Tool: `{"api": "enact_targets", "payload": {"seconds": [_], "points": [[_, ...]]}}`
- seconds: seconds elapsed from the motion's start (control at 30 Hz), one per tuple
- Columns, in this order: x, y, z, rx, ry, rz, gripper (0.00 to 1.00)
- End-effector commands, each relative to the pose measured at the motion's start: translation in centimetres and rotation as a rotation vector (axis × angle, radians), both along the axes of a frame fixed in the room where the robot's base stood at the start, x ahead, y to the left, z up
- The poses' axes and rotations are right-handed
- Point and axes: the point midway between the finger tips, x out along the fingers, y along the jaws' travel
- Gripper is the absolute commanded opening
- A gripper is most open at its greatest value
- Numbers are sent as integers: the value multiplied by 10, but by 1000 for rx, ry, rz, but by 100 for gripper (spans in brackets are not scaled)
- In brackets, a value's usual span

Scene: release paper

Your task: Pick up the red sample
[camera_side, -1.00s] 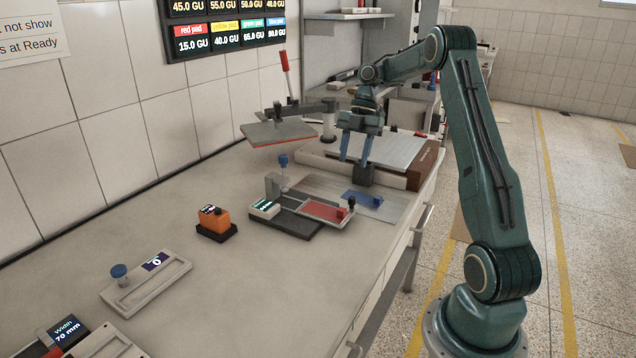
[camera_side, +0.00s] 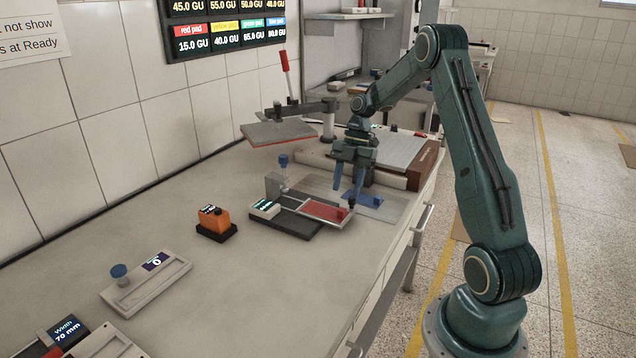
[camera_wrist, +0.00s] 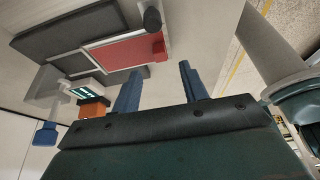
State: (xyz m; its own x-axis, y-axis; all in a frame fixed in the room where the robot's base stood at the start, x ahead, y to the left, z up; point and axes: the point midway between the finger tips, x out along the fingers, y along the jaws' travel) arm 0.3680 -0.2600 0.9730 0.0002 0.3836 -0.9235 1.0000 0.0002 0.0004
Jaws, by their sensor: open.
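The red sample (camera_side: 322,211) is a flat red sheet with a small red raised block at its right end. It lies in a light frame on a dark grey fixture (camera_side: 303,231). In the wrist view the red sample (camera_wrist: 125,53) is ahead of the fingers, its red block close to the gap between them. My gripper (camera_side: 347,190) has its two blue fingers apart and pointing down, above and slightly behind the sample's right end. The gripper (camera_wrist: 159,72) is empty in the wrist view.
A blue sample (camera_side: 362,198) lies just behind on a grey plate. A small display box (camera_side: 265,208) and blue-knobbed post (camera_side: 283,160) stand left of the red sample. An orange device (camera_side: 214,219) sits further left. A hinged plate (camera_side: 279,134) is raised behind.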

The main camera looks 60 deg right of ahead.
Motion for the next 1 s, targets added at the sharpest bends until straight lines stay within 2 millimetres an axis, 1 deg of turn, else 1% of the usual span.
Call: {"api": "enact_targets", "payload": {"seconds": [0.1,0.43,0.57,0.8,1.0], "points": [[0,3,-6,0,1,0,44],[0,5,-12,0,1,0,44],[-1,10,-22,1,2,1,44],[0,21,-47,0,3,1,44],[0,24,-55,-3,2,1,44]]}}
